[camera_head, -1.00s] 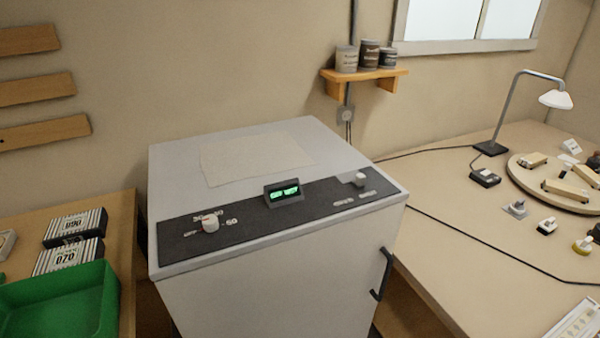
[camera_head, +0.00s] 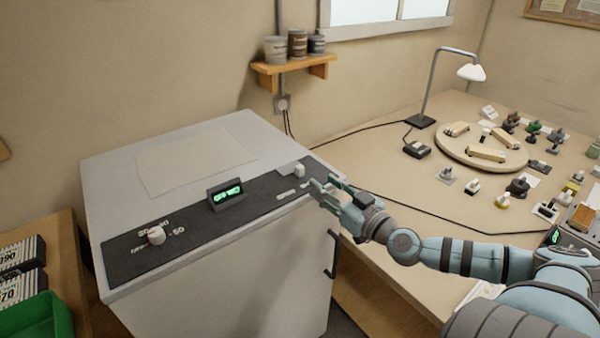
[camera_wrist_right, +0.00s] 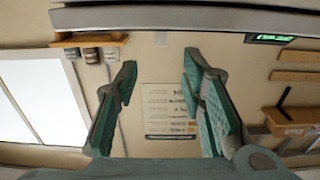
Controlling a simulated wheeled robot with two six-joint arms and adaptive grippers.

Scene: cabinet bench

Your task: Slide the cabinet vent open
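The grey cabinet (camera_head: 225,280) has a dark control panel along its top front edge. A small white slider knob (camera_head: 299,170), which looks like the vent control, sits at the panel's right end. A round white dial (camera_head: 156,236) is at the left end, and a green-lit display (camera_head: 227,195) stands between them. My right gripper (camera_head: 322,187) is just right of the slider knob, over the cabinet's right front corner, apart from the knob. In the right wrist view its two fingers (camera_wrist_right: 160,62) are spread with nothing between them. My left gripper is out of view.
A dark door handle (camera_head: 332,255) is on the cabinet front below my right gripper. The workbench (camera_head: 375,180) at the right holds a lamp (camera_head: 472,73), a round board (camera_head: 500,160) and several small parts. A green bin (camera_head: 40,318) is at lower left.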

